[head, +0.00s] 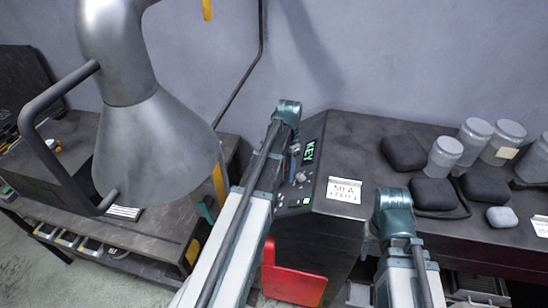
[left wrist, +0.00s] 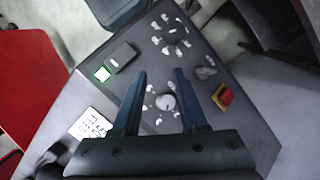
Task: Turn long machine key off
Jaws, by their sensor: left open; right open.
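The machine's control panel (head: 296,180) has a green lit "KEY" label (head: 309,150) in the head view. In the left wrist view, my left gripper (left wrist: 160,72) is open over this panel. A round silver knob (left wrist: 166,102) with white marks around it shows between its fingers; I cannot tell whether they touch it. A second dial (left wrist: 172,32) with white marks lies further up, and a grey knob (left wrist: 205,72) lies to the right. I cannot tell which is the long key. My right arm ends in a teal joint in the head view; its fingers are hidden.
A red and yellow switch (left wrist: 223,97) and a green lit button (left wrist: 103,73) are on the panel near my left fingers. A "50 A" sign (head: 344,190) stands on the dark bench, with jars (head: 443,157) and black cases further right. A grey fume hood (head: 155,150) hangs at left.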

